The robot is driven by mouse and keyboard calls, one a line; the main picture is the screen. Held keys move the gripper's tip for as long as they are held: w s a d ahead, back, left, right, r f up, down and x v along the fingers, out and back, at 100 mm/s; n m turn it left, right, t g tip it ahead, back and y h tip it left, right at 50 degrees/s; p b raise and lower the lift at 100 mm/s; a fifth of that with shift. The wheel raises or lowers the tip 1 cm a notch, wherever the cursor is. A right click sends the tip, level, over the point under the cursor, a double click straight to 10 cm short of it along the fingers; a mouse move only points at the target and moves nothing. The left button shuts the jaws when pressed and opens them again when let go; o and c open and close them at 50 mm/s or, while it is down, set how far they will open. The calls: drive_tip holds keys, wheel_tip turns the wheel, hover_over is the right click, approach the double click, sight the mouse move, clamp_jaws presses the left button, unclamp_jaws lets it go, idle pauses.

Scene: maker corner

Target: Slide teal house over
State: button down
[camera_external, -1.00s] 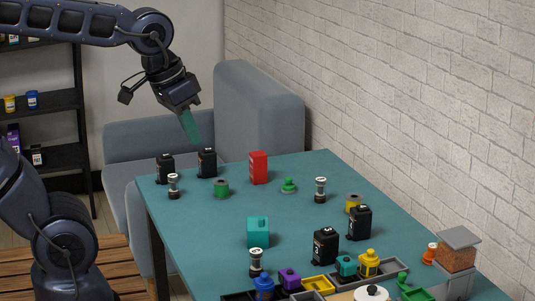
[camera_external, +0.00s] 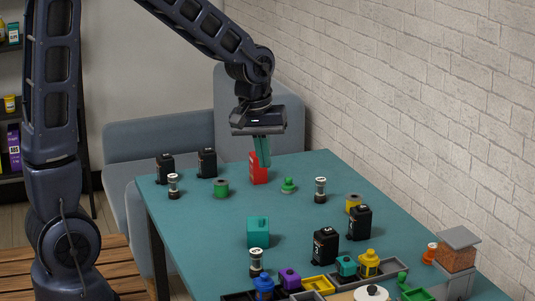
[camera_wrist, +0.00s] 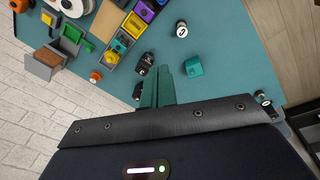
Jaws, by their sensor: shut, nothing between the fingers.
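In the wrist view my fingers (camera_wrist: 164,72) show just left of the house.
A black-and-white vial (camera_external: 256,262) stands close in front of the house. Black canisters (camera_external: 325,247) stand to its right. Table left of the house is clear.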

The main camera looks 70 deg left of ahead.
drive_tip(key=w+a+f+n+g, duration=0.1)
drive_tip(key=w+a+f+n, duration=0.2)
drive_tip(key=a+f, duration=0.45)
drive_tip(key=w+a+f+n+g, duration=0.1)
drive_tip(key=w+a+f+n, duration=0.25)
drive_tip(key=f, duration=1.55)
drive_tip(key=shift+s+a+f, duration=0.25)
drive_tip(key=shift+s+f, duration=0.1)
drive_tip(key=shift+f, duration=0.05)
drive_tip(key=shift+a+f, duration=0.1)
drive_tip(key=shift+a, duration=1.95)
drive_tip(key=a, duration=2)
drive_tip(key=shift+a, duration=0.25)
drive_tip(key=shift+d, duration=0.1)
